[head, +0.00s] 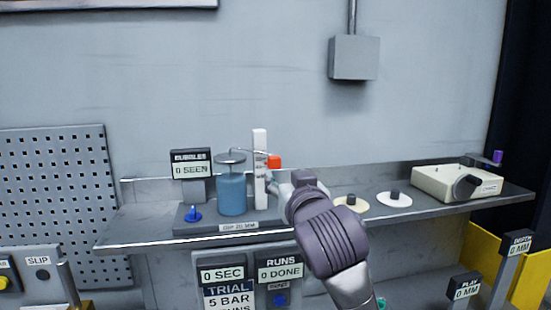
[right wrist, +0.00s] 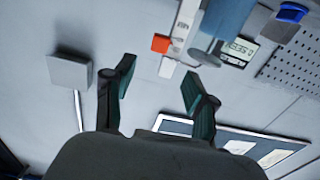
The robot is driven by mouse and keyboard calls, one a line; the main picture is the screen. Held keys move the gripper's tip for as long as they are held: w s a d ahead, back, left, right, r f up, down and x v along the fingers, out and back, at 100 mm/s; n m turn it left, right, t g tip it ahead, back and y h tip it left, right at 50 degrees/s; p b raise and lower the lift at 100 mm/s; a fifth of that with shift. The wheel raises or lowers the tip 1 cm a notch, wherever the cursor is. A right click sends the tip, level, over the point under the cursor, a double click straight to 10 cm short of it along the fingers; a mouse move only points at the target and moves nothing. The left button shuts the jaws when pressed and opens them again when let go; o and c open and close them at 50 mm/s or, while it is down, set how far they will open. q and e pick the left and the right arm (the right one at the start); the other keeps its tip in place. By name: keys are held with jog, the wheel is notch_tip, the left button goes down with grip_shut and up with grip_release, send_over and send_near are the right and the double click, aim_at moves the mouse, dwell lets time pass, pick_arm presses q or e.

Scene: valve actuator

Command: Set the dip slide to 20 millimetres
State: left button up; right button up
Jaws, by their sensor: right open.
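The dip slide is a white upright post (head: 259,168) with an orange-red block (head: 274,162) on its right side, next to a blue jar (head: 232,193) on the bench. A small plate (head: 239,227) on the base in front seems to read DIP 20 MM. My right gripper (head: 279,188) is just right of the post, below the block, its fingers partly hidden by my wrist. In the right wrist view, the open, empty fingers (right wrist: 158,85) are apart from the orange-red block (right wrist: 160,43) and the white post (right wrist: 183,28). My left gripper is not in view.
A bubbles display (head: 190,164) reads 0 SEEN, and a blue knob (head: 193,214) is left of the jar. Two discs with dark knobs (head: 351,204) (head: 394,199) and a cream box (head: 457,183) stand to the right. Small signs (head: 466,289) read 0 MM.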

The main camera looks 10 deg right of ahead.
aim_at(275, 162)
jog(key=w+p, duration=0.2)
jog(key=w, duration=0.4)
jog(key=shift+w+r, duration=0.1)
jog(key=shift+r, duration=0.05)
jog(key=w+p, duration=0.2)
jog(key=w, duration=0.2)
jog(key=shift+w+f, duration=0.15)
jog(key=shift+f, duration=0.1)
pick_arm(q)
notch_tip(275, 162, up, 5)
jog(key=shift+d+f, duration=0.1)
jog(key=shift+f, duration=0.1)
pick_arm(e)
grip_shut()
jog(key=shift+r, duration=0.1)
